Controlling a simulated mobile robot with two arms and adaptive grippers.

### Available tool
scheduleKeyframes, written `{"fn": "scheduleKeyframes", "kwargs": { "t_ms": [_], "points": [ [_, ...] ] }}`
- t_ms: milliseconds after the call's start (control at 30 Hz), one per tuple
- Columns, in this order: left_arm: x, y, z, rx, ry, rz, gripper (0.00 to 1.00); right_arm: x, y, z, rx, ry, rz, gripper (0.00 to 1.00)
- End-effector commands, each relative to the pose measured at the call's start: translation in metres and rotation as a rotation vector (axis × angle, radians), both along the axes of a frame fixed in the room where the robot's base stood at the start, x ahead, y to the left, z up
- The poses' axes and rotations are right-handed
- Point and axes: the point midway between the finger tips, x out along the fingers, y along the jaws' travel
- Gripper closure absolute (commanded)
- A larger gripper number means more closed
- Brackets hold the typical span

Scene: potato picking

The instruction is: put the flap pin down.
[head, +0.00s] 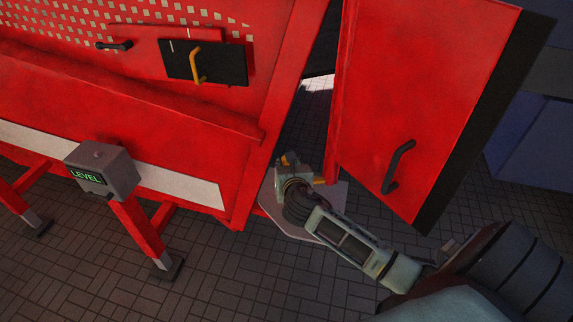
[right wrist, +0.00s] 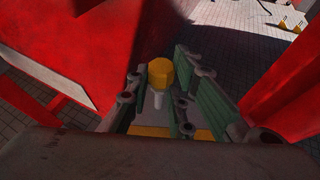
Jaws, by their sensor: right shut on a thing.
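My right gripper (head: 290,168) is low down in the gap between the red machine and the open red panel, over a pale plate on the floor. In the right wrist view its green-padded fingers stand on both sides of the flap pin (right wrist: 160,73), which has a yellow head and a short pale shank. The gripper is shut on the pin. In the head view the pin is too small and too covered by the gripper to make out clearly. My left gripper is not in view.
The red machine (head: 130,95) fills the left, with a grey LEVEL box (head: 102,172) and red legs below. The open red panel (head: 425,90) with a black handle (head: 398,167) stands right of my gripper. The pale plate (head: 333,205) lies on dark paving.

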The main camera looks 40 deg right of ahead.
Motion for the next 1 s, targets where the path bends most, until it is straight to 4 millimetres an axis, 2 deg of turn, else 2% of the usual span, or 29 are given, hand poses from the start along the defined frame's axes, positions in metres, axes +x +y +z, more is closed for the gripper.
{"fn": "scheduleKeyframes", "kwargs": {
  "t_ms": [33, 133, 367, 400, 600, 1000],
  "points": [
    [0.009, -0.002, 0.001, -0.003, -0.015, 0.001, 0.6, 0.0, 0.0, -0.001, 0.0, -0.001, 0.0, 1.0],
    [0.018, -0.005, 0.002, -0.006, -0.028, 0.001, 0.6, 0.0, 0.0, -0.001, -0.001, -0.002, 0.0, 1.0],
    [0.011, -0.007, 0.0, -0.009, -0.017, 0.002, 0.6, 0.0, 0.0, -0.004, -0.001, -0.001, 0.001, 1.0],
    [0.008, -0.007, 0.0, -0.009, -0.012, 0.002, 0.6, 0.0, 0.0, -0.004, 0.0, -0.001, 0.001, 0.77],
    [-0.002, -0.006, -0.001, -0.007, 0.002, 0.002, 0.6, 0.0, 0.0, -0.004, 0.0, -0.001, 0.0, 0.61],
    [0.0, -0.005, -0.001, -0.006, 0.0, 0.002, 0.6, -0.004, 0.002, 0.0, -0.001, -0.001, 0.001, 0.61]
  ]
}}
